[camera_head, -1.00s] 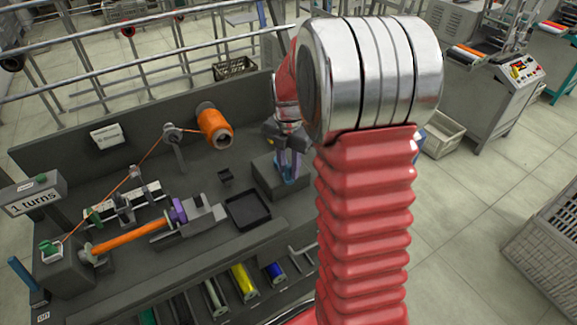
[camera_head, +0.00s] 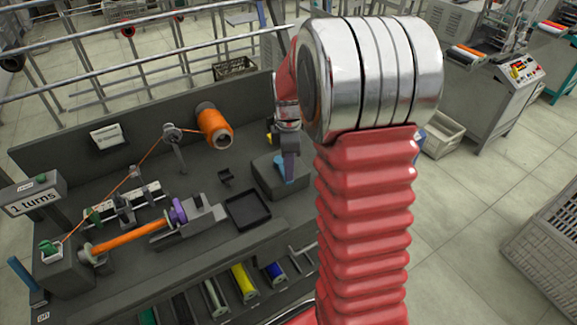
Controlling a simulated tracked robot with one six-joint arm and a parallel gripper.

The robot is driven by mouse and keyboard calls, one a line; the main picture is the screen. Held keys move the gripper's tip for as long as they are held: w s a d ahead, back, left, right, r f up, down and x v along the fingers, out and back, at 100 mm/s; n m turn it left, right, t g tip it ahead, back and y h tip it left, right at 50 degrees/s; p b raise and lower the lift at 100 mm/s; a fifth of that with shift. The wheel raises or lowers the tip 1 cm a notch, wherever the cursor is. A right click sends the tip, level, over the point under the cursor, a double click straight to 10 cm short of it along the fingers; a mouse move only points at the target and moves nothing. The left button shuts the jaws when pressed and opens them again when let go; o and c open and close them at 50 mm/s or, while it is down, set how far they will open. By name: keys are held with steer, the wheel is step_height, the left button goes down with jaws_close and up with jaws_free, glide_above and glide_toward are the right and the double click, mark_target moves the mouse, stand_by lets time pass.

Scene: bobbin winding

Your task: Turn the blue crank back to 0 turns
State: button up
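A blue handle (camera_head: 20,272) stands up at the far left end of the bench, beside the grey drive box (camera_head: 66,273); it looks like the blue crank. The sign (camera_head: 35,202) above reads "1 turns". My gripper (camera_head: 290,165) is far from this handle, at the right of the bench, pointing down over a grey block (camera_head: 264,178). A small blue piece (camera_head: 279,166) shows at its fingers; I cannot tell whether they hold it or touch it. An orange-wound bobbin (camera_head: 130,239) lies between the drive box and a purple part (camera_head: 178,211).
An orange thread spool (camera_head: 214,126) stands at the back, its thread running over a guide post (camera_head: 174,140) down to the left. A black tray (camera_head: 248,211) lies near the grey block. Coloured spools (camera_head: 243,281) sit below the front edge. My red arm hides the right.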

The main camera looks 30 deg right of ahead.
steer(key=shift+m, duration=0.5)
steer(key=shift+c, duration=0.4)
jaws_close()
steer(key=shift+d, duration=0.1)
steer(key=d+n, duration=0.3)
steer(key=n, duration=0.2)
steer(key=d+n, duration=0.2)
steer(key=n, duration=0.1)
steer(key=shift+w+d+f, duration=0.1)
steer(key=shift+w+d, duration=0.25)
steer(key=shift+w, duration=0.05)
steer(key=o, duration=0.6)
jaws_free()
